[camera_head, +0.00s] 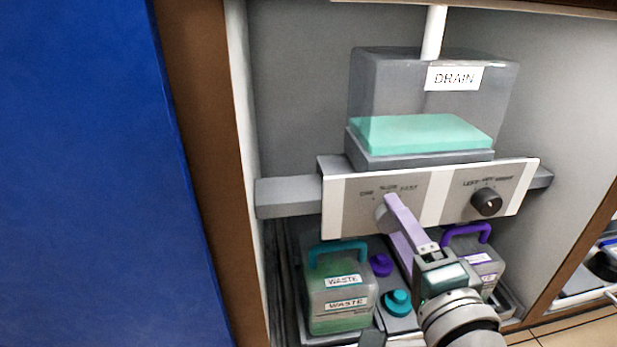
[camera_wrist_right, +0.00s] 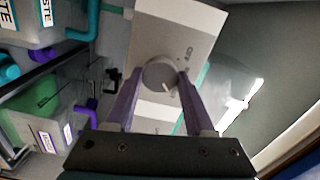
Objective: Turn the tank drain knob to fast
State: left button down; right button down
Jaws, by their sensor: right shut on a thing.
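The tank drain knob (camera_head: 380,217) is a round grey dial on the left of the white and grey panel (camera_head: 450,205) under the drain tank (camera_head: 440,90). Labels that seem to read OFF, SLOW and FAST stand above it. My right gripper (camera_head: 391,208) reaches it from the lower right, its purple fingers shut on it. In the right wrist view the fingers of the right gripper (camera_wrist_right: 160,80) lie on either side of the knob (camera_wrist_right: 157,72). A pale mark shows on its face, but I cannot tell which label it points to. My left gripper is not in view.
A black knob (camera_head: 487,203) marked LEFT, OFF, RIGHT sits on the panel's right. Below stand a waste container with a teal handle (camera_head: 340,290) and one with a purple handle (camera_head: 482,262). Teal liquid (camera_head: 420,134) shows in the tank. A blue surface (camera_head: 80,180) fills the left.

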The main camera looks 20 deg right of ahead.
jog(key=shift+c, duration=1.3)
grip_release()
jog(key=shift+s, duration=0.1)
jog(key=p+v, duration=0.3)
jog(key=v, duration=0.6)
jog(key=shift+s+a, duration=0.2)
jog(key=shift+s, duration=0.15)
